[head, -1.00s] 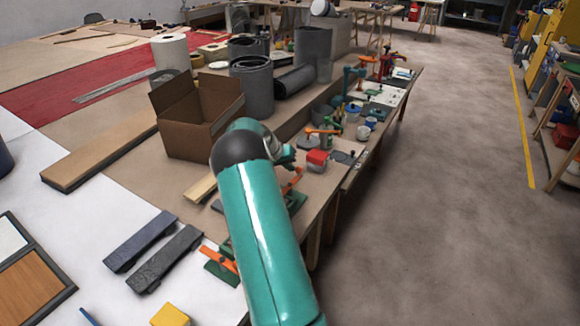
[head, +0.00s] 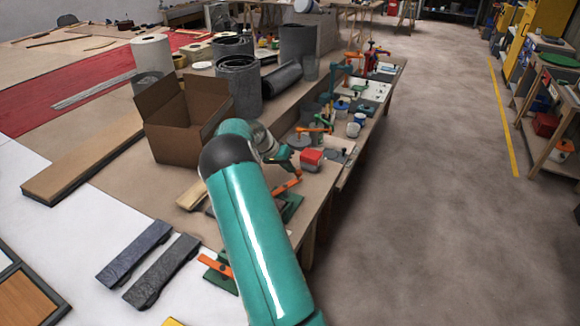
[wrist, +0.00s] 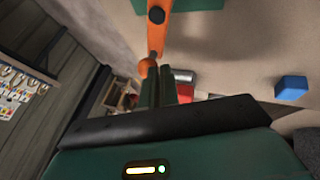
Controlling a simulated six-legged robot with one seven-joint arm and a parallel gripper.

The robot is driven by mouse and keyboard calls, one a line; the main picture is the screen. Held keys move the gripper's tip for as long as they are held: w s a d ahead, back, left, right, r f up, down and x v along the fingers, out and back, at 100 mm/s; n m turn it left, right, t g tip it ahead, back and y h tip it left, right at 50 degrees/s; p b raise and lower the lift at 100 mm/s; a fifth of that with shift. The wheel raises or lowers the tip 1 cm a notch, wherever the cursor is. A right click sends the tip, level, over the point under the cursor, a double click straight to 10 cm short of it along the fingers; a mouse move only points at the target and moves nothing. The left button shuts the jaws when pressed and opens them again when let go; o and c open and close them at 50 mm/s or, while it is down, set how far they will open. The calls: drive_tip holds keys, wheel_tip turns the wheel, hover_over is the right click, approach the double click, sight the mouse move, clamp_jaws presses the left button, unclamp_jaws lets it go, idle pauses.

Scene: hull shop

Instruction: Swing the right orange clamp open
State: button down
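The right orange clamp (head: 286,187) is an orange arm on a green base (head: 292,207), near the bench's right edge. In the wrist view, its orange arm (wrist: 156,38) runs down from the top, ending in a rounded tip close to my fingers. My gripper (head: 284,158) is just beyond the clamp in the head view, partly hidden by my arm. In the wrist view, my gripper's fingers (wrist: 158,88) look close together; whether they touch the orange tip is unclear. The left orange clamp (head: 216,265) is nearer, partly behind my arm.
A red-topped block (head: 311,159) stands just beyond the clamp. An open cardboard box (head: 180,140) is to the left. Two dark bars (head: 135,252) lie in front. Another orange-handled tool (head: 314,129) and several cups stand farther back. The floor (head: 430,200) right of the bench is clear.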

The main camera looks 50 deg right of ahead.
drive_tip(key=m, duration=0.1)
drive_tip(key=s+m, duration=0.1)
drive_tip(key=g+y, duration=0.1)
drive_tip(key=shift+s+d+f+m, duration=0.25)
drive_tip(key=shift+d+f+m, duration=0.05)
drive_tip(key=shift+f+m, duration=0.1)
drive_tip(key=m, duration=0.1)
drive_tip(key=s+m+g+y, duration=0.1)
drive_tip(key=shift+m, duration=0.4)
drive_tip(key=m+y, duration=0.1)
drive_tip(key=m, duration=0.1)
drive_tip(key=s+m+g+y, duration=0.1)
drive_tip(key=m, duration=0.1)
drive_tip(key=shift+s+a+y, duration=0.15)
drive_tip(key=shift+s+y, duration=0.05)
drive_tip(key=shift+y, duration=0.2)
drive_tip(key=shift+s+a+r, duration=0.15)
drive_tip(key=shift+s+a, duration=0.2)
drive_tip(key=shift+a, duration=0.1)
drive_tip(key=shift+r, duration=0.1)
wheel_tip(320, 180, up, 6)
hover_over(297, 173)
drive_tip(key=w+a, duration=0.3)
drive_tip(key=shift+s+d+r, duration=0.1)
drive_tip(key=shift+s+d, duration=0.1)
drive_tip(key=shift+d, duration=0.05)
